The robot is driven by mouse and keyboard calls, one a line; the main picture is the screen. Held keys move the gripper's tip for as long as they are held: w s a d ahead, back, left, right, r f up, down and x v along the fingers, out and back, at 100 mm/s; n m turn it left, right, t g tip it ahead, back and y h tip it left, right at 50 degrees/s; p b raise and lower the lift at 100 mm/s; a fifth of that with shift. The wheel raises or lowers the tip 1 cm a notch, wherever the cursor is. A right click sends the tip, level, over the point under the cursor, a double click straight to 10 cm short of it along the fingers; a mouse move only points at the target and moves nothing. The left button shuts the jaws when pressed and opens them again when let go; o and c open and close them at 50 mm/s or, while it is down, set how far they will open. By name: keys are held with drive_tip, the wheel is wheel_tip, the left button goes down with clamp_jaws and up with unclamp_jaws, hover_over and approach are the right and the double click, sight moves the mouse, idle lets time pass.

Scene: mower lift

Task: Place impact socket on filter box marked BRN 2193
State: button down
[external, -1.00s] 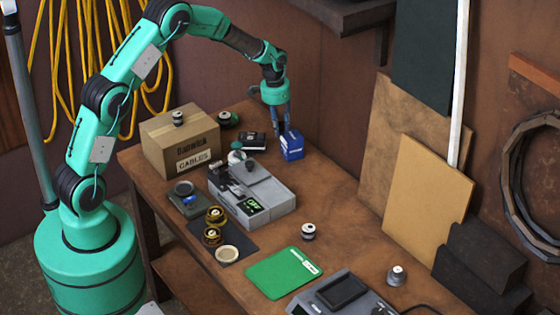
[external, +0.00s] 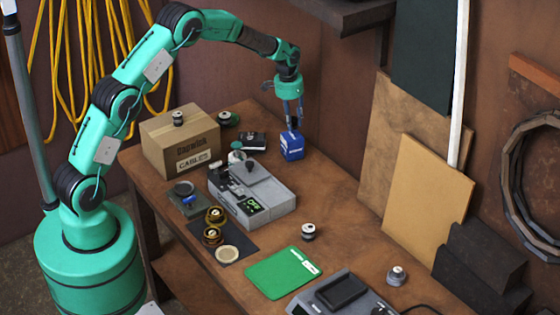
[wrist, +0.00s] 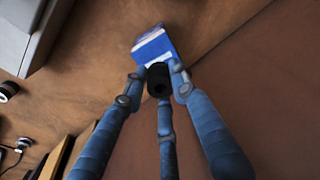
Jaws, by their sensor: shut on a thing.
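My gripper (external: 292,124) points down just above a small blue box (external: 292,147) near the back edge of the table. In the wrist view, my gripper (wrist: 157,80) is shut on a black cylindrical socket (wrist: 159,84) with a dark hole in its end. The blue box (wrist: 155,46) shows just beyond the socket, with a white face. Its print is too small to read, so I cannot tell whether it says BRN 2193. I cannot tell whether the socket touches the box top.
A grey device (external: 262,196) stands in front. The wall rises close behind the blue box. Bare tabletop (external: 335,200) lies to its front right.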

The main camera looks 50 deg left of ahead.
drive_tip(key=shift+f, duration=1.65)
drive_tip(key=shift+f, duration=0.1)
drive_tip(key=c, duration=1.4)
unclamp_jaws()
drive_tip(key=r, duration=0.7)
drive_tip(key=s+r, duration=0.1)
drive_tip(key=r, duration=0.3)
drive_tip(key=shift+a+r, duration=0.15)
drive_tip(key=shift+r, duration=0.2)
drive_tip(key=shift+s+r, duration=0.1)
drive_tip(key=shift+r, duration=0.1)
